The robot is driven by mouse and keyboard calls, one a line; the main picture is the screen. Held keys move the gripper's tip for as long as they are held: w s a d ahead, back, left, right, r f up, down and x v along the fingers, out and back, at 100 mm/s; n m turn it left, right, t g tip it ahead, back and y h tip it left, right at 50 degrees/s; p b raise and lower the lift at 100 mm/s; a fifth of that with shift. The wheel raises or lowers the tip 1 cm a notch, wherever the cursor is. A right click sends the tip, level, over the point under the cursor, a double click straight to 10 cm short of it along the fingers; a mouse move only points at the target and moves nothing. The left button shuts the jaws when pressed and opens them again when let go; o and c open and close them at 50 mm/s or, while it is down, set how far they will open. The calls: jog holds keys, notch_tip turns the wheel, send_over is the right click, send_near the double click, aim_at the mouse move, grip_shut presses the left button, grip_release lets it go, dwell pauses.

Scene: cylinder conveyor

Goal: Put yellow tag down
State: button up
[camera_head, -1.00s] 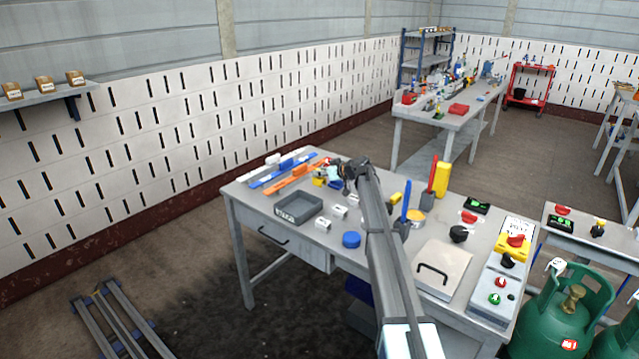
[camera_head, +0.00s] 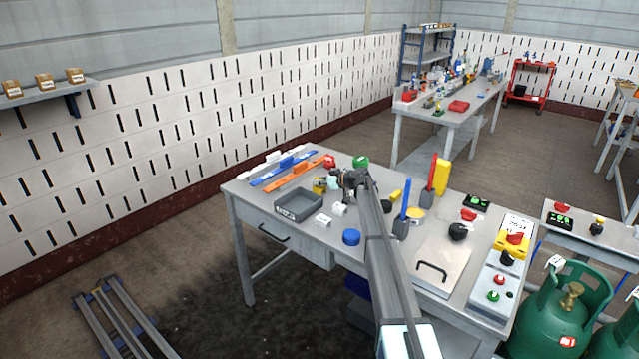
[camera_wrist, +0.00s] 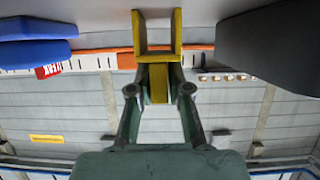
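In the wrist view, the fingers of my gripper (camera_wrist: 158,92) close on both sides of the narrow stem of the yellow tag (camera_wrist: 158,77). Its wider, forked end points away from me, in front of an orange strip. In the head view, my gripper (camera_head: 335,183) is over the back left of the workbench, behind the grey tray. The yellow tag (camera_head: 319,185) shows small at its left side. I cannot tell whether the tag touches the bench top.
The grey tray (camera_head: 285,213), white blocks (camera_head: 323,219) and a blue cap (camera_head: 351,237) lie in front of my gripper. Orange (camera_head: 300,175) and blue strips (camera_head: 270,180) lie behind left. A red piece (camera_head: 329,161) and green piece (camera_head: 361,160) are close behind.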

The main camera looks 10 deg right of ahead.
jog(key=shift+o, duration=0.7)
jog(key=shift+r, duration=0.1)
jog(key=shift+s+r, duration=0.1)
jog(key=b+v, duration=0.1)
jog(key=v, duration=0.6)
jog(key=shift+s+d, duration=0.1)
jog(key=shift+d, duration=0.05)
